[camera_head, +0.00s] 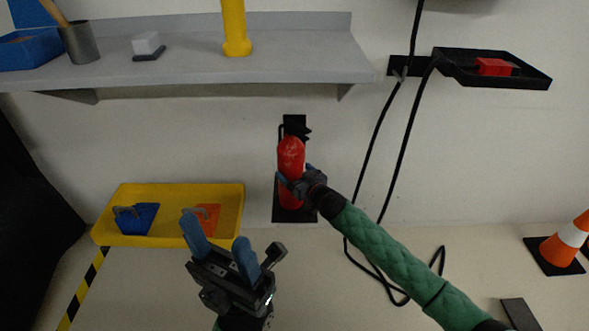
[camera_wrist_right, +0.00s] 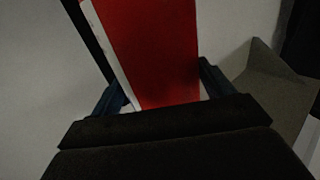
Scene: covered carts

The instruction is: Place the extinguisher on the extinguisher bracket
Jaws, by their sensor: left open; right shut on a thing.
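The red extinguisher (camera_head: 291,156) is upright near the wall in the head view, in front of the black extinguisher bracket (camera_head: 294,215). The bracket's black plate shows above and below it. My right gripper (camera_head: 296,182) is shut on the extinguisher's body, coming from the lower right. In the right wrist view the red body (camera_wrist_right: 152,50) with a white strip fills the space between the blue fingers (camera_wrist_right: 165,95). I cannot tell whether the extinguisher touches the bracket, as its back is hidden. My left gripper (camera_head: 219,245) is open and empty, at the lower middle.
A yellow tray (camera_head: 170,238) with a blue and an orange tool stands left of the bracket. A grey shelf (camera_head: 300,63) hangs above. Black cables (camera_head: 375,150) hang to the right, below a black wall tray (camera_head: 525,78). An orange cone (camera_head: 562,248) stands far right.

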